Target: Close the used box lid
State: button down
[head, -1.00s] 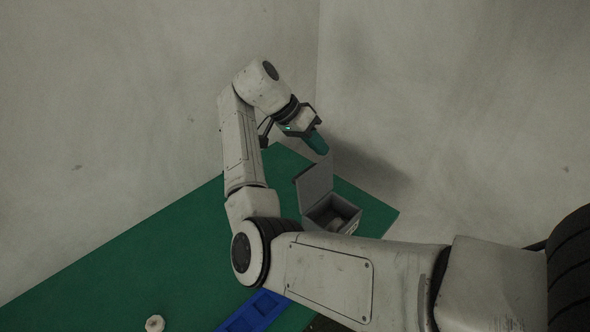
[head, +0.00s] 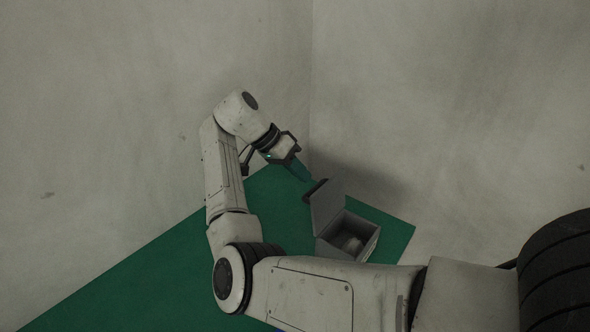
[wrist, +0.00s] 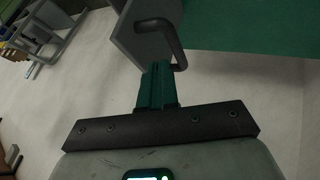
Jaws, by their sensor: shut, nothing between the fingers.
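The used box (head: 362,238) is a small grey box near the far right corner of the green table, with something pale inside. Its grey lid (head: 327,207) stands open, tilted up on the box's left side. A dark handle (head: 314,190) is on the lid's outer face; in the wrist view it is a bent bar (wrist: 174,42) beside the grey lid panel (wrist: 132,46). My gripper (head: 306,177) is shut and empty, just left of the lid's upper edge. In the wrist view its green fingers (wrist: 157,68) are close to the handle; I cannot tell whether they touch.
The green table (head: 150,285) is clear to the left of my arm. Pale walls meet behind the box. In the wrist view a grey frame (wrist: 45,38) stands on the pale floor at upper left.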

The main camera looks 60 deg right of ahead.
aim_at(321, 199)
jog(key=x, duration=0.6)
jog(key=shift+s, duration=0.15)
